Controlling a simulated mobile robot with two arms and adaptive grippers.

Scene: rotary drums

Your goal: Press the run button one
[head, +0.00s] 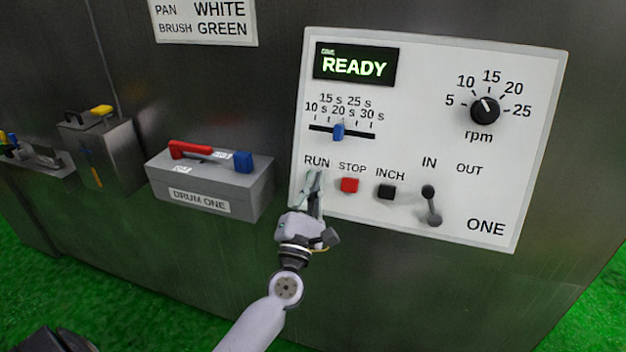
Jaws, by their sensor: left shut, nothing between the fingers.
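The white control panel (420,75) marked ONE is on the dark metal front. Its display (353,66) reads READY. The RUN label (317,162) is at the panel's lower left. The button under that label is hidden behind my left gripper (315,175). My left gripper is shut and empty, its fingertips just below the RUN label. I cannot tell whether the tips touch the button. My right gripper is not in view.
Beside RUN are a red STOP button (349,185), a black INCH button (387,192) and an IN/OUT lever (431,205). Above are a blue slider (338,132) and an rpm knob (485,110). A grey DRUM ONE box (208,185) juts out at the left.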

